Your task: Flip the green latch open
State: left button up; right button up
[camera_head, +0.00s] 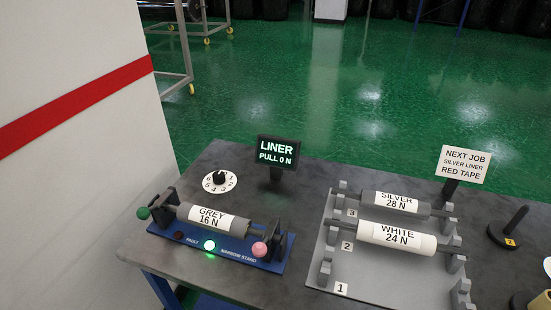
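The green latch knob (143,213) is at the left end of the blue stand (215,243), beside a dark upright support. Whether this latch is open or closed, I cannot tell. A roll labelled "GREY 16 N" (212,219) lies across the stand between the end supports. A pink knob (259,249) is at the stand's right end. A green light (210,245) glows on the stand's front, next to an unlit dark red one (179,235). Neither of my grippers is in view.
A grey rack (363,283) holds rolls "SILVER 28 N" (396,204) and "WHITE 24 N" (397,237); slot 1 is empty. A display (279,151) reads "LINER PULL 0 N". A numbered dial (219,181), job sign (466,152) and black peg (509,232) stand around. A white wall (75,190) is left.

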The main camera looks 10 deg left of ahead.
aim_at(143, 212)
jog(key=u, duration=1.3)
